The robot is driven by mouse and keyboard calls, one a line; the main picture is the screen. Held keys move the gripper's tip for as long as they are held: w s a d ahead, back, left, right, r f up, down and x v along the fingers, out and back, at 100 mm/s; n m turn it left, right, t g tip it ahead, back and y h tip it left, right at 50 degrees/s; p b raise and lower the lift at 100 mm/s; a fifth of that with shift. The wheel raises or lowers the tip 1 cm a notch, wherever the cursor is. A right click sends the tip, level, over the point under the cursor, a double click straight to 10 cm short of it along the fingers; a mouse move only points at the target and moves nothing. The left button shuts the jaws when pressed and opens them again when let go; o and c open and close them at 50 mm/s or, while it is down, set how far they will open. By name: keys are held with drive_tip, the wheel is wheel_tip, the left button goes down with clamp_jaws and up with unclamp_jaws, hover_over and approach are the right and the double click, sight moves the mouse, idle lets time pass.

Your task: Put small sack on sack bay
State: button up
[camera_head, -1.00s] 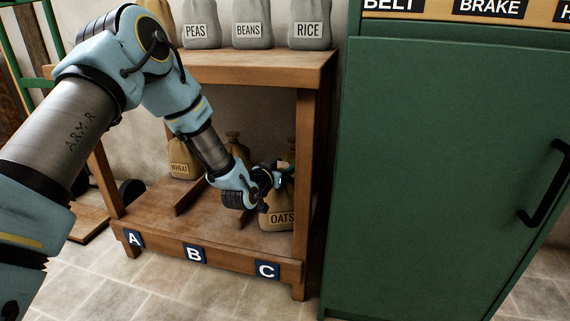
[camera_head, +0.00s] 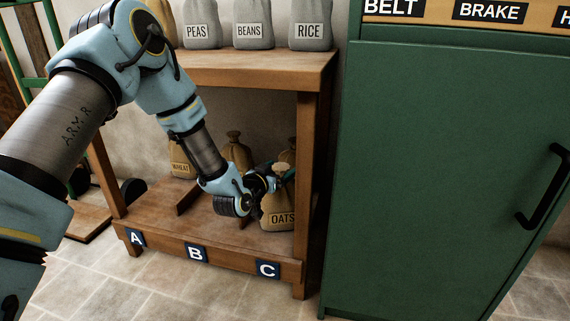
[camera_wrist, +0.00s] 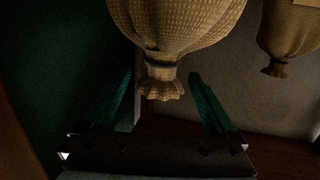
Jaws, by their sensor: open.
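A tan sack labelled OATS (camera_head: 277,207) stands upright in the section marked C of the low wooden shelf, at its right end. My gripper (camera_head: 281,172) is open beside the top of this sack. In the wrist view the sack appears upside down, its tied neck (camera_wrist: 161,72) between my two teal fingers (camera_wrist: 162,98), with a gap on both sides. The bay's lower shelf (camera_head: 155,205) carries the labels A, B and C. A WHEAT sack (camera_head: 181,160) stands at the back left, and another tan sack (camera_head: 236,152) stands behind my arm, its label hidden.
Low dividers split the lower shelf, whose front left part is bare. The upper shelf (camera_head: 250,62) above my gripper holds grey PEAS (camera_head: 201,28), BEANS (camera_head: 252,28) and RICE (camera_head: 310,28) sacks. A green cabinet (camera_head: 440,170) stands close on the right.

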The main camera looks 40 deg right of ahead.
drive_tip(key=p+v, duration=0.2)
drive_tip(key=v, duration=0.7)
drive_tip(key=w+a+r+n+y, duration=0.1)
drive_tip(key=w+a+n+y, duration=0.15)
drive_tip(key=w+a, duration=0.45)
drive_tip(key=w+a+r+n+y, duration=0.15)
drive_tip(key=a+y, duration=0.25)
drive_tip(key=a, duration=0.7)
drive_tip(key=w+a+r+n+y, duration=0.1)
drive_tip(key=w+a+n+y, duration=0.1)
drive_tip(key=w+a+y, duration=0.45)
drive_tip(key=s+a+r+n+g, duration=0.1)
drive_tip(key=s+a, duration=0.3)
drive_tip(key=a, duration=0.4)
drive_tip(key=s+a+r+n+g+y, duration=0.1)
drive_tip(key=s+a+r+n, duration=0.1)
drive_tip(key=s+a, duration=0.3)
drive_tip(key=s+a+r+n+g+y, duration=0.1)
drive_tip(key=s+a+r+n+g, duration=0.1)
drive_tip(key=a, duration=0.9)
drive_tip(key=s+n, duration=0.1)
drive_tip(key=s, duration=0.1)
drive_tip(key=shift+s+n, duration=0.4)
drive_tip(key=shift+r, duration=0.15)
wheel_tip(320, 180, up, 42)
drive_tip(key=p, duration=4.2)
drive_tip(key=shift+r+p, duration=0.25)
drive_tip(key=shift+p, duration=0.1)
